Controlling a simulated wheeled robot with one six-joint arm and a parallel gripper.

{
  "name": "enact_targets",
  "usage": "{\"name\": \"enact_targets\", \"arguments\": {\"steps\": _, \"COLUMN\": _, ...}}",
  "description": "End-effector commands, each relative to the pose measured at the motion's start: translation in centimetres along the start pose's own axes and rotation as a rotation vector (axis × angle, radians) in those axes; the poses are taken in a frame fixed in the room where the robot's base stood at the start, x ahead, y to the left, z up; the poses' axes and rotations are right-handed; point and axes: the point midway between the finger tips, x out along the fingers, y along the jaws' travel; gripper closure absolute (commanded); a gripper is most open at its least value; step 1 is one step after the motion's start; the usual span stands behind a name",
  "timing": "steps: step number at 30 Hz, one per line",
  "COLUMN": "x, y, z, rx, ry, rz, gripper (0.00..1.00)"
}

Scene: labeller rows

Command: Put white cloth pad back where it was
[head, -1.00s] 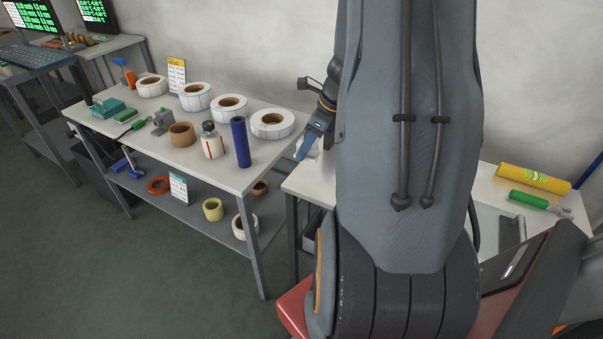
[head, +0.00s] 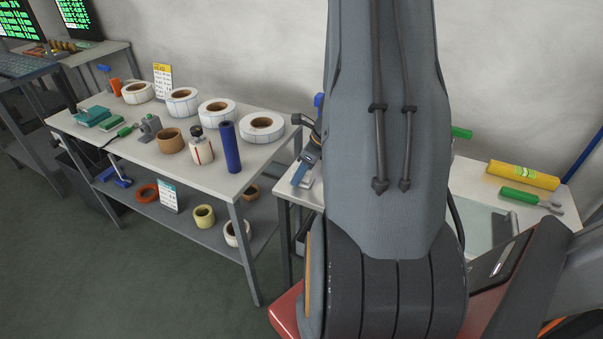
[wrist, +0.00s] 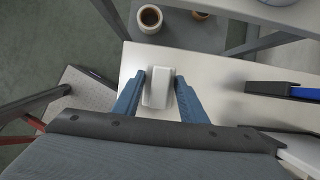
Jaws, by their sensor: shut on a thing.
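The white cloth pad (wrist: 157,92) is a small pale block between the two blue fingers of my gripper (wrist: 160,76) in the wrist view. My gripper is shut on it, over the light top of the right-hand table (wrist: 215,83). I cannot tell whether the pad touches the tabletop. In the head view my gripper (head: 300,174) shows at the left end of that table, and my arm hides much of the tabletop behind it.
The left table (head: 215,183) holds several label rolls, a brown tape roll (head: 171,141), a bottle (head: 201,149) and an upright blue roll (head: 231,148). Its lower shelf holds more rolls. A yellow roll (head: 523,175) and a green-handled tool (head: 525,196) lie on the right-hand table.

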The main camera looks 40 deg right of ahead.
Motion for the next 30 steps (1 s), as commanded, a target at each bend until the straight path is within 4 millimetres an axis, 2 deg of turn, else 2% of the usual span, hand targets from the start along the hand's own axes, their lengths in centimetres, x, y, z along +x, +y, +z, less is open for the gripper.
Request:
{"name": "enact_targets", "arguments": {"steps": 8, "x": 0.3, "y": 0.0, "z": -0.1, "rx": 0.0, "ry": 0.0, "rz": 0.0, "gripper": 0.82}}
{"name": "enact_targets", "arguments": {"steps": 9, "x": 0.3, "y": 0.0, "z": -0.1, "rx": 0.0, "ry": 0.0, "rz": 0.0, "gripper": 0.57}}
{"name": "enact_targets", "arguments": {"steps": 12, "x": 0.2, "y": 0.0, "z": -0.1, "rx": 0.0, "ry": 0.0, "rz": 0.0, "gripper": 0.43}}
{"name": "enact_targets", "arguments": {"steps": 24, "x": -0.2, "y": 0.0, "z": 0.1, "rx": -0.001, "ry": 0.0, "rz": 0.0, "gripper": 0.43}}
{"name": "enact_targets", "arguments": {"steps": 30, "x": -3.5, "y": -0.1, "z": 0.1, "rx": -0.002, "ry": -0.002, "rz": -0.005, "gripper": 0.43}}
